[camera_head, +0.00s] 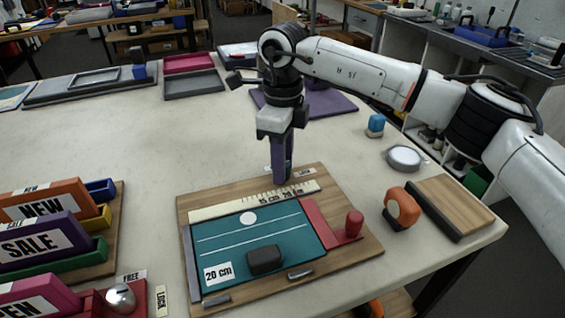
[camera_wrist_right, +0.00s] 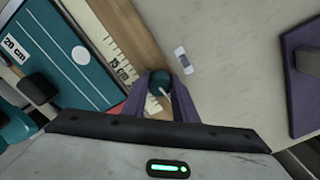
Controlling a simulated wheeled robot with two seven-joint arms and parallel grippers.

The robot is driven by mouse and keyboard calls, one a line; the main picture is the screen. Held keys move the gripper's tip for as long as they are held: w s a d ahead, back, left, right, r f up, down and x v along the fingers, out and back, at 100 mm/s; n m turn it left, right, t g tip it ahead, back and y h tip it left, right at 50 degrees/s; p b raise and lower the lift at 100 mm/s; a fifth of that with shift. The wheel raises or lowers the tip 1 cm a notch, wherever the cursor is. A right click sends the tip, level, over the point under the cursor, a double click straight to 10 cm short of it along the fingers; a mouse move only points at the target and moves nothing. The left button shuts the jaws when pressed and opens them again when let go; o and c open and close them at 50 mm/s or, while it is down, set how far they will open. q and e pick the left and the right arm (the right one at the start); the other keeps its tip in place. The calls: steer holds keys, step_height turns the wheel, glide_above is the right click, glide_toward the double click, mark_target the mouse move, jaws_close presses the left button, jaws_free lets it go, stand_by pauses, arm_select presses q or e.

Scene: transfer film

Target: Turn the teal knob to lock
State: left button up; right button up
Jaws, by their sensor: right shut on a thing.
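The teal knob (camera_wrist_right: 158,81) is round and has a white pointer line that slants toward the wrist. It sits at the edge of the wooden board (camera_head: 360,255). My right gripper (camera_wrist_right: 160,86) is shut on it, with one purple finger on each side. In the head view my right gripper (camera_head: 282,180) points straight down at the board's far edge and hides most of the knob. A small white label (camera_head: 305,172) lies just right of the fingers; its text is too small to read surely. My left gripper is not in view.
The board carries a teal panel (camera_head: 285,238), a ruler strip (camera_head: 235,205) and a red slider (camera_head: 354,222). An orange tape dispenser (camera_head: 401,208) and a wooden block (camera_head: 450,205) stand to the right. A sign rack (camera_head: 110,240) is at left.

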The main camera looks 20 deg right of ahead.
steer(key=shift+m, duration=0.6)
steer(key=o, duration=1)
steer(key=shift+o, duration=0.2)
step_height(320, 180, up, 10)
steer(key=shift+r, duration=0.25)
